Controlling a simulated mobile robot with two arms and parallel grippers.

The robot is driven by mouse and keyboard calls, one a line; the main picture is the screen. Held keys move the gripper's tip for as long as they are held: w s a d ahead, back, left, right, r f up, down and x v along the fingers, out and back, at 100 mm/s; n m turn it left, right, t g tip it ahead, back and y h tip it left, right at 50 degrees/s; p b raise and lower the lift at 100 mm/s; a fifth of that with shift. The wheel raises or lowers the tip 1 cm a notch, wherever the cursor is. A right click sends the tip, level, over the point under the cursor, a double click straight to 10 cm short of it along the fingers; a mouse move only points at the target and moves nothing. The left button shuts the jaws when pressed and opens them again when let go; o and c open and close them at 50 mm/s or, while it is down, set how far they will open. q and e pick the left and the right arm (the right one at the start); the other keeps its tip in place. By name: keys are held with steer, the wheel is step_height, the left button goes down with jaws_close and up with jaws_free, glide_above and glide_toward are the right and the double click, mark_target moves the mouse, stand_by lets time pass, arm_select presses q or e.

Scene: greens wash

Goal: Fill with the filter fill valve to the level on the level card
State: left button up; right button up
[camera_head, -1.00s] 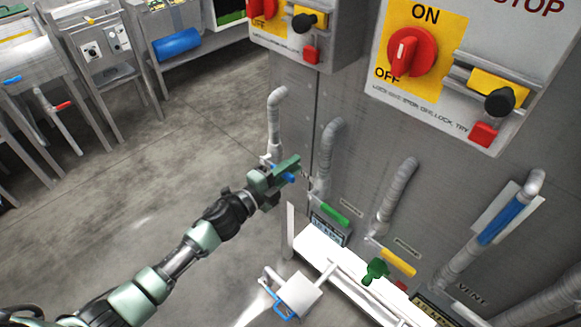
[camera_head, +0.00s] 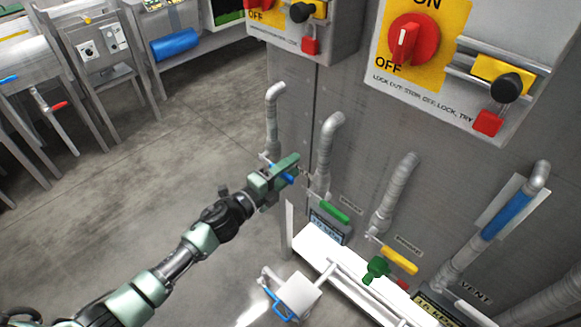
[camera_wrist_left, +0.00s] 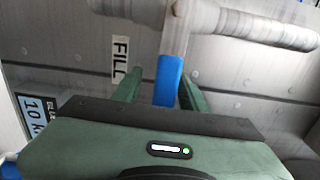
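The fill valve's blue handle (camera_wrist_left: 168,80) stands between the two green fingers of my left gripper in the left wrist view, beside a FILL label (camera_wrist_left: 120,58). The right finger is close to the handle and a gap shows on the left, so the gripper looks open around it. In the head view my left gripper (camera_head: 290,168) is at this valve on the leftmost pipe and covers most of the blue handle (camera_head: 283,176). A sight tube with a blue column (camera_head: 507,215) stands at right before a white card (camera_head: 492,205). My right gripper is out of view.
Pipes with a green handle (camera_head: 335,211) and a yellow handle (camera_head: 399,261) stand right of my gripper. A green knob (camera_head: 376,270) and a blue-handled valve (camera_head: 283,304) sit lower. Red switches (camera_head: 412,40) are above.

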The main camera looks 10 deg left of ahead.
mark_target(280, 177)
arm_select(q)
steer(key=shift+r, duration=0.1)
steer(key=v, duration=0.7)
steer(key=shift+s+a+b, duration=0.3)
steer(key=shift+b, duration=0.05)
